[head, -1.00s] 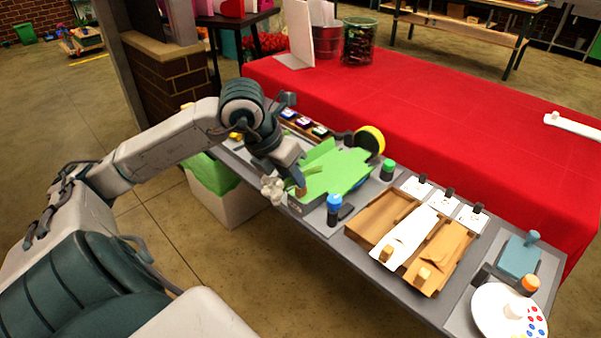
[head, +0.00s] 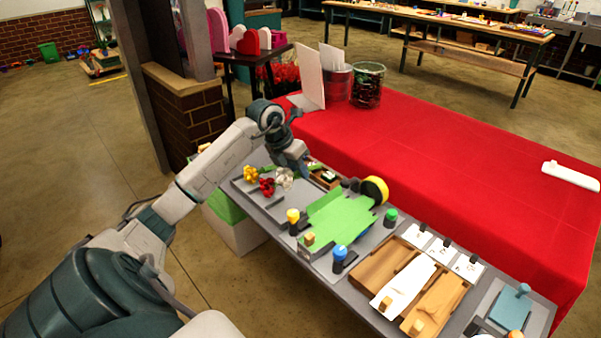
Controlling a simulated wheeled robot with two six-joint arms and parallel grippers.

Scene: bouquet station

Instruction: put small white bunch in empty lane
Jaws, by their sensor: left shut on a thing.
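My left gripper (head: 302,170) is shut on the small white bunch (head: 284,177) at the far left end of the grey bench. The white blooms point left, beside the red bunch (head: 267,187). A yellow bunch (head: 251,173) lies farther left. The gripper partly hides the stems and the lane surface there. I cannot tell whether the white bunch touches the bench or hangs just above it. My right gripper is not in view.
A green wrap holder (head: 340,215) with a yellow roll (head: 375,190) stands right of the bunches. Yellow-topped (head: 293,216) and blue-topped (head: 340,253) pieces stand at its near side. Brown and white paper trays (head: 405,285) lie farther right. A red-covered table (head: 450,160) runs behind.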

